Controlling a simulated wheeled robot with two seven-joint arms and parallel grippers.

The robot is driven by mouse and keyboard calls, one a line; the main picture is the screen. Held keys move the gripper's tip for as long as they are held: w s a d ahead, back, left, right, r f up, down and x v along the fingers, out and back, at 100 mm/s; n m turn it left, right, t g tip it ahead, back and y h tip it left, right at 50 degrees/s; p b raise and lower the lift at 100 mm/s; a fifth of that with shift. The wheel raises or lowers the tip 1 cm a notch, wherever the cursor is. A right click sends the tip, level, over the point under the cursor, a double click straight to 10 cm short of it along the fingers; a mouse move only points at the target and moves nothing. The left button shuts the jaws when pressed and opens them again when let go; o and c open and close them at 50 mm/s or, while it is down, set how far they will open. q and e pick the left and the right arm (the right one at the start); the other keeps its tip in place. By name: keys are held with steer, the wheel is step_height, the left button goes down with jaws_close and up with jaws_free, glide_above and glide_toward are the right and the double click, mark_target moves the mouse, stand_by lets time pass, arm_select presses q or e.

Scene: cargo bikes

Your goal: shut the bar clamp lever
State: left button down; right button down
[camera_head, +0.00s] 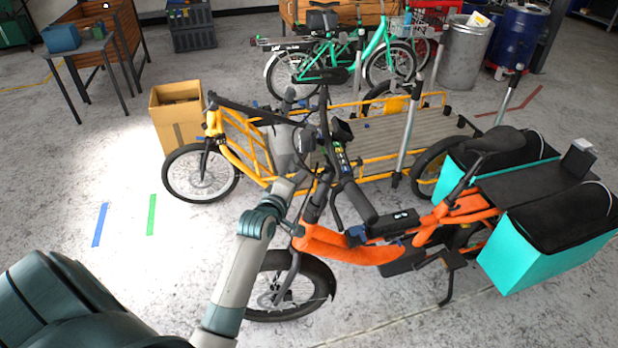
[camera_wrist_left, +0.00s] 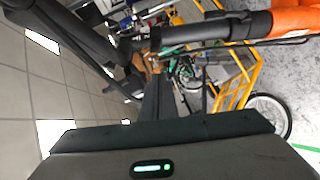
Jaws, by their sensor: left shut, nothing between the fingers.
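The orange cargo bike (camera_head: 345,246) stands in front of me, with its black handlebar stem (camera_head: 315,200) and a black grip (camera_head: 359,202) near my left arm. My left gripper (camera_head: 306,140) is beside the handlebar area, shut and empty. In the left wrist view the shut fingers (camera_wrist_left: 158,98) point toward dark bars, and the bike's black tube (camera_wrist_left: 215,31) runs across above them to the orange frame (camera_wrist_left: 295,20). I cannot pick out the bar clamp lever for certain; it is small or hidden among the dark handlebar parts. My right gripper is not in view.
A yellow cargo bike (camera_head: 240,150) stands close behind, with its flat deck (camera_head: 422,135). Turquoise panniers (camera_head: 541,250) hang at the orange bike's rear. A cardboard box (camera_head: 176,118) and green bikes (camera_head: 345,55) are farther back.

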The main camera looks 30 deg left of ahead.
arm_select(q)
steer(key=shift+w+d+f+p, duration=0.15)
steer(key=shift+w+d+p, duration=0.05)
steer(key=shift+d, duration=0.45)
steer(key=shift+w+d+f+p, duration=0.15)
steer(key=shift+w+d+p, duration=0.05)
steer(key=shift+d, duration=0.45)
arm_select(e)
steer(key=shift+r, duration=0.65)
arm_select(q)
steer(key=shift+w+d+f, duration=0.1)
steer(key=shift+w, duration=0.1)
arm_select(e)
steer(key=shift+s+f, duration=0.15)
